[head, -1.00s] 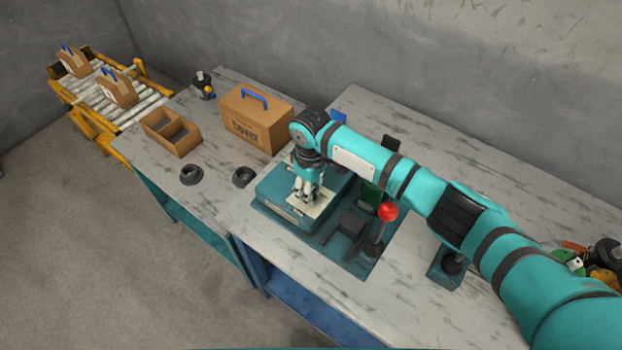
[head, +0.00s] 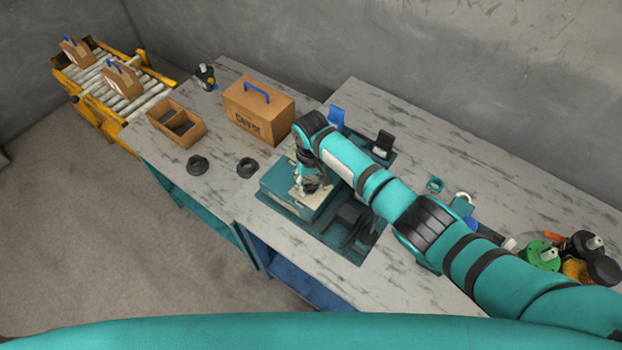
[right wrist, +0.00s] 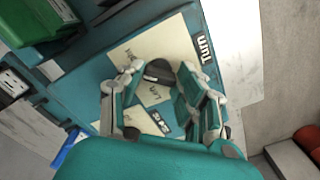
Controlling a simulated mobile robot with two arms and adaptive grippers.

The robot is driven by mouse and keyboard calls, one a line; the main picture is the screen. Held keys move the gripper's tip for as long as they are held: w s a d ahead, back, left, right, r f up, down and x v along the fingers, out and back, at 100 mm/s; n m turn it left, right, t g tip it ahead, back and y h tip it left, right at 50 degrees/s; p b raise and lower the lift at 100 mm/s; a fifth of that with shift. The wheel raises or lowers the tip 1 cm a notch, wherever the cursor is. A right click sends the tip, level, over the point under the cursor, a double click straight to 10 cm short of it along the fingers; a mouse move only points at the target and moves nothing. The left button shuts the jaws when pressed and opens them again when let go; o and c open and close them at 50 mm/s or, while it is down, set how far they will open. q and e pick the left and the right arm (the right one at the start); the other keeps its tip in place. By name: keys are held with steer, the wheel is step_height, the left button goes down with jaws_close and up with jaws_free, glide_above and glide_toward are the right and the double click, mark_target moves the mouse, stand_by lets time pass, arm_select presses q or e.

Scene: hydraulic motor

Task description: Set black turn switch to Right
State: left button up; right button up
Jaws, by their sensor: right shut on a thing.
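The black turn switch (right wrist: 158,72) sits on a cream plate on top of a teal control box (head: 277,185). In the right wrist view its dark rounded knob lies between my right gripper's fingers (right wrist: 160,78), and the plate carries "Turn" lettering. My right gripper (head: 309,188) is shut on the switch, pointing down at the box from above. In the head view the fingers mostly cover the switch, so its exact setting cannot be read. My left gripper is not in view.
A brown case (head: 258,113) with a blue handle and two black rings (head: 198,165) stand left of the box. A black fixture (head: 347,220) is close on its right. Green and black parts (head: 541,256) lie at the far right. The table's front edge is clear.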

mark_target(311, 184)
steer(key=shift+w+r+m, duration=0.1)
steer(key=shift+m, duration=0.2)
steer(key=o, duration=1.1)
steer(key=shift+o, duration=0.2)
step_height(311, 184, up, 12)
stand_by(0.4)
